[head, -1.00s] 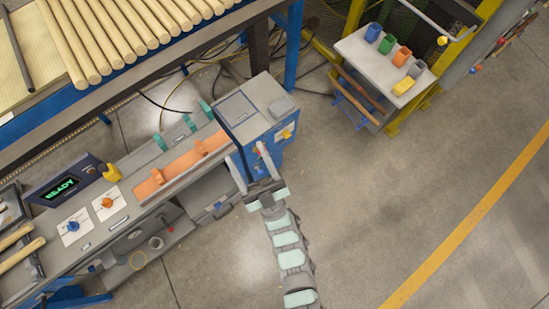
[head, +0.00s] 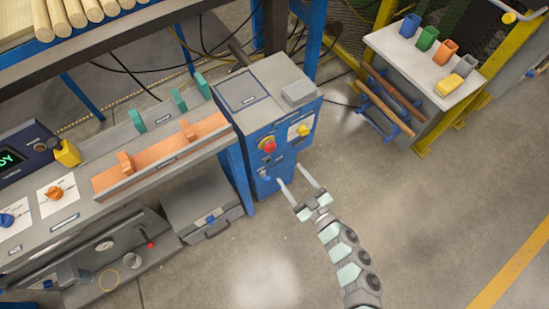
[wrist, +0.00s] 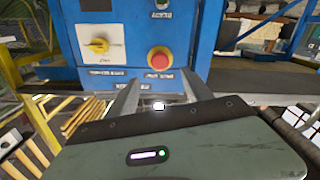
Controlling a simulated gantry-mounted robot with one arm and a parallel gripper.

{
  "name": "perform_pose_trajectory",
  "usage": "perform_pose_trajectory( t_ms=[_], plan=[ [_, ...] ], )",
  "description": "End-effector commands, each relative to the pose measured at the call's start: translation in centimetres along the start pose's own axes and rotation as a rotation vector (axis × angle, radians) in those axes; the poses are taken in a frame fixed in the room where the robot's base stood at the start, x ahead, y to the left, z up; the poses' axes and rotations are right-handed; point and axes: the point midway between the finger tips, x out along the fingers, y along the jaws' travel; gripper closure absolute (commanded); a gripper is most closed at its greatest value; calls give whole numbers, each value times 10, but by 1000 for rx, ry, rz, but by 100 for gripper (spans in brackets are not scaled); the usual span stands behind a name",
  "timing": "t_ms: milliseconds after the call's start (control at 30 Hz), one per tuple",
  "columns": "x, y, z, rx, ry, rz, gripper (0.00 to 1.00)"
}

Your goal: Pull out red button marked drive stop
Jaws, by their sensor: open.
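A red mushroom button (head: 269,146) on a yellow ring sits on the front face of the blue control cabinet (head: 262,185). In the wrist view the red button (wrist: 159,60) shows above and between my fingers, with a label below it that I cannot read. My gripper (head: 296,178) is open and empty, in front of the cabinet and to the right of and below the button in the head view. Its fingers (wrist: 160,85) point toward the cabinet, apart from the button.
A yellow rotary switch (head: 303,130) on a white plate sits beside the button; it also shows in the wrist view (wrist: 97,46). A grey box (head: 299,92) is on the cabinet top. Orange and blue knobs are on the bench at left.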

Motion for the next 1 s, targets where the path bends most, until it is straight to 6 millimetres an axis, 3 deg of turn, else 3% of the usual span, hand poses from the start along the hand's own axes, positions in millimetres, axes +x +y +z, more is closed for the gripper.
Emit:
perform_pose_trajectory(
  t_ms=[500, 700, 1000],
  plan=[
    [88, 0, 0, -2, 3, 0, 41],
    [102, 0, -1, -2, 2, 0, 41],
    [103, 0, -1, -1, 1, 0, 42]
  ],
)
